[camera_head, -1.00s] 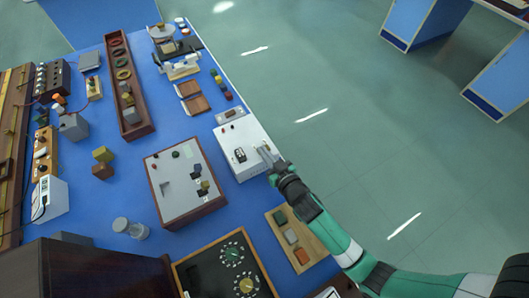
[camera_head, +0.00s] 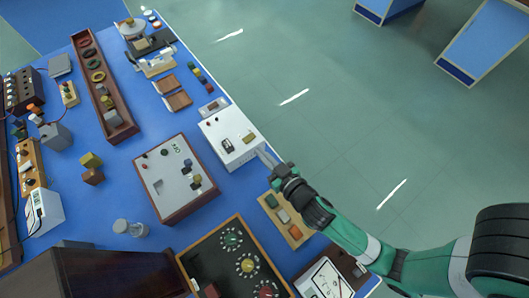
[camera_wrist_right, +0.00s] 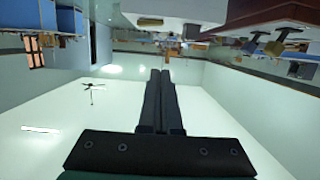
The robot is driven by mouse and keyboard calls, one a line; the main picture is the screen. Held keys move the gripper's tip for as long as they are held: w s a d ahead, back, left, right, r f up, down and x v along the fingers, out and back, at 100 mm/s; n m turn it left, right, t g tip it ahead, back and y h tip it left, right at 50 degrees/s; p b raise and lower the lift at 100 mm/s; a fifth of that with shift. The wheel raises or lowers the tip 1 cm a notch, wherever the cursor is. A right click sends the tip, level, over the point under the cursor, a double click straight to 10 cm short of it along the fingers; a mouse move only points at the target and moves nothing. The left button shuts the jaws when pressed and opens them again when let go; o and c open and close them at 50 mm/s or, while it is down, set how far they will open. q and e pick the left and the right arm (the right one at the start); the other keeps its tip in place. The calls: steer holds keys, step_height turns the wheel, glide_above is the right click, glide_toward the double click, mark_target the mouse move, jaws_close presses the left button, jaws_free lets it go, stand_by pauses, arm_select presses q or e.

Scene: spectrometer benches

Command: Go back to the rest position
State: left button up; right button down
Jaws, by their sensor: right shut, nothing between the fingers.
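My right gripper (camera_head: 268,158) is shut and empty in the head view, at the right edge of the white instrument box (camera_head: 222,130). I cannot tell whether it touches the box. In the right wrist view my right gripper (camera_wrist_right: 160,75) shows its two fingers pressed together with nothing between them. My left gripper is not in view.
The blue bench (camera_head: 135,185) holds a grey-topped box (camera_head: 165,185), a long wooden tray (camera_head: 88,60), a black dial panel (camera_head: 208,260) and a block board (camera_head: 298,238). A glass jar (camera_head: 121,226) stands at the front left. Open floor (camera_head: 330,130) lies to the right.

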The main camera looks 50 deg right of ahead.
steer(key=shift+s+a+r, duration=0.15)
steer(key=shift+s+a, duration=0.05)
steer(key=shift+s, duration=0.35)
steer(key=shift+w, duration=0.1)
